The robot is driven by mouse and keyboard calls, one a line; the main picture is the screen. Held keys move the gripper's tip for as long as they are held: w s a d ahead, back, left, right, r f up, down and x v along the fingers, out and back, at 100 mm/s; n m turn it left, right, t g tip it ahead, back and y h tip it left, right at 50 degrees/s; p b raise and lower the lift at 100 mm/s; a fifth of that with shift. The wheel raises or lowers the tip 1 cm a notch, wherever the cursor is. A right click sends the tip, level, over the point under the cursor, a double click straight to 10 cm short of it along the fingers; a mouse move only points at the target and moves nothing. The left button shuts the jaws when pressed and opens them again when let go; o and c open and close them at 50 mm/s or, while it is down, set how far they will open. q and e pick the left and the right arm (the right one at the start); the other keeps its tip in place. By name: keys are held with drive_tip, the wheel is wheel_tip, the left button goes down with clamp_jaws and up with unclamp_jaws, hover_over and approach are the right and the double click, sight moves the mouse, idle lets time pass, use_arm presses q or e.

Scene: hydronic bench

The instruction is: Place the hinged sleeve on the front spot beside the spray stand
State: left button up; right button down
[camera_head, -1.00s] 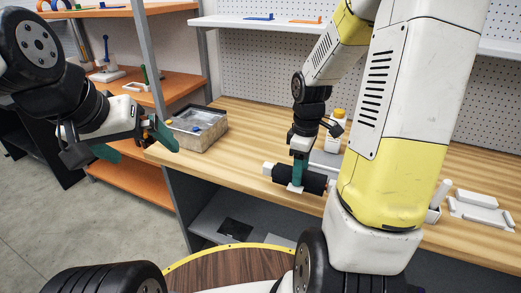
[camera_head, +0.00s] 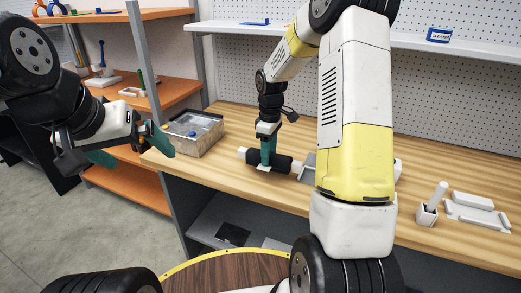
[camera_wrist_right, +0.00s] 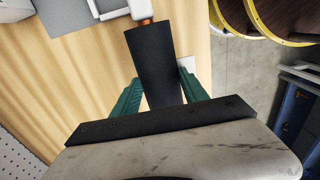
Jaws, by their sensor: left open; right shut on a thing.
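A black cylindrical piece, which I take to be the hinged sleeve (camera_head: 283,163), lies roughly level between the fingers of my right gripper (camera_head: 267,155), near the bench's front edge. In the right wrist view the sleeve (camera_wrist_right: 152,62) sits between both green fingers of that gripper (camera_wrist_right: 158,95). White parts show at the sleeve's ends and below the gripper. I cannot tell whether it touches the bench. My left gripper (camera_head: 130,150) is open and empty, left of the bench's corner. I cannot make out the spray stand; my right arm hides part of the bench.
A grey-rimmed tray (camera_head: 194,133) stands at the bench's left end. A grey plate (camera_head: 307,166) lies right of the sleeve, partly hidden. A white holder (camera_head: 428,213) and white tray (camera_head: 476,212) stand at the right. Orange shelves (camera_head: 150,185) stand left.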

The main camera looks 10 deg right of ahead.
drive_tip(key=shift+f, duration=1.35)
drive_tip(key=c, duration=0.6)
unclamp_jaws()
wheel_tip(320, 180, up, 12)
drive_tip(key=shift+d+r, duration=0.1)
drive_tip(key=s+a+r+m+t, duration=0.1)
drive_tip(key=s+r+m+t, duration=0.1)
drive_tip(key=s, duration=0.6)
drive_tip(key=s+a+r+m+t+y, duration=0.1)
drive_tip(key=s+r+m+t, duration=0.1)
drive_tip(key=s+r+m, duration=0.3)
drive_tip(key=s+a+r+m+t+y, duration=0.1)
drive_tip(key=s+r, duration=0.4)
drive_tip(key=s, duration=0.7)
drive_tip(key=shift+s+m+t, duration=0.25)
drive_tip(key=shift+m+t, duration=0.45)
drive_tip(key=shift+m, duration=0.6)
